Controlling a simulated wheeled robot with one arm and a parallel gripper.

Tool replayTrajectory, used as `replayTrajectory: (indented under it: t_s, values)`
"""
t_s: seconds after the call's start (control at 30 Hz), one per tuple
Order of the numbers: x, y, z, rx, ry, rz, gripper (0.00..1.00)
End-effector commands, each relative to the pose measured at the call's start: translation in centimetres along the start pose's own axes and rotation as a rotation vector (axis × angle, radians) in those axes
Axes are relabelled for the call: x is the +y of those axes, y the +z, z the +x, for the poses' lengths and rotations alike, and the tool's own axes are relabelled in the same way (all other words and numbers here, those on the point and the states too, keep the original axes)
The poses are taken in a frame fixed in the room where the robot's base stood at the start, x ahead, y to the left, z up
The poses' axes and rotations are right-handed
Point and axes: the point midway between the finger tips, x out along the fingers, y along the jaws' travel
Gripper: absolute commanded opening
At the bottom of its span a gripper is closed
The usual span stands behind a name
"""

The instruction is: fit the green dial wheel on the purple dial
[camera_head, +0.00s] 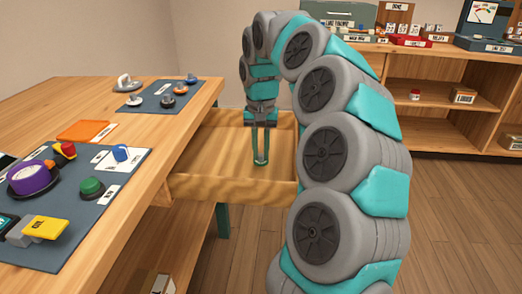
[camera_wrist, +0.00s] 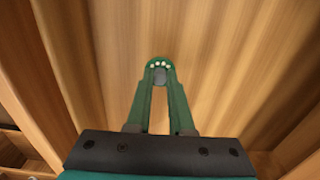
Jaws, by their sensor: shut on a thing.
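The purple dial (camera_head: 33,179), a thick purple cylinder with a pale inner face, sits on the dark mat at the left of the head view. My gripper (camera_head: 260,160) points down into the open wooden drawer. It is shut on the green dial wheel (camera_head: 261,163), which shows as a small green piece at the fingertips. In the wrist view, my gripper (camera_wrist: 160,80) has its green fingers converging on the wheel (camera_wrist: 159,64), seen as a green arc with white dots. Much of the wheel is hidden, and I cannot tell whether it touches the drawer floor.
The drawer (camera_head: 230,187) has raised walls beside the table (camera_head: 60,92). The near mat (camera_head: 75,215) also holds a green knob (camera_head: 92,187), a yellow block (camera_head: 45,228) and a red-yellow part (camera_head: 65,149). An orange tray (camera_head: 86,130) lies behind. Shelves (camera_head: 440,95) stand at the right.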

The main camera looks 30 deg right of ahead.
Motion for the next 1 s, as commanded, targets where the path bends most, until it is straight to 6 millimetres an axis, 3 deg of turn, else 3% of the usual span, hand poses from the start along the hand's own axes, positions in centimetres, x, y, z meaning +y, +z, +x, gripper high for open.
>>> replayTrajectory:
  t_s: [0.03, 0.07, 0.3, 0.77, 1.0]
  values:
    - [0.0, 0.0, 0.3, 0.0, 0.0, 0.0, 0.0]
    - [0.0, 0.0, 0.1, 0.0, 0.0, 0.0, 0.23]
    - [0.0, 0.0, 0.1, 0.0, 0.0, 0.0, 0.5]
    - [0.0, 0.0, -0.1, 0.0, -0.001, 0.001, 0.5]
    - [0.0, -0.1, -3.0, 0.004, 0.0, 0.003, 0.5]
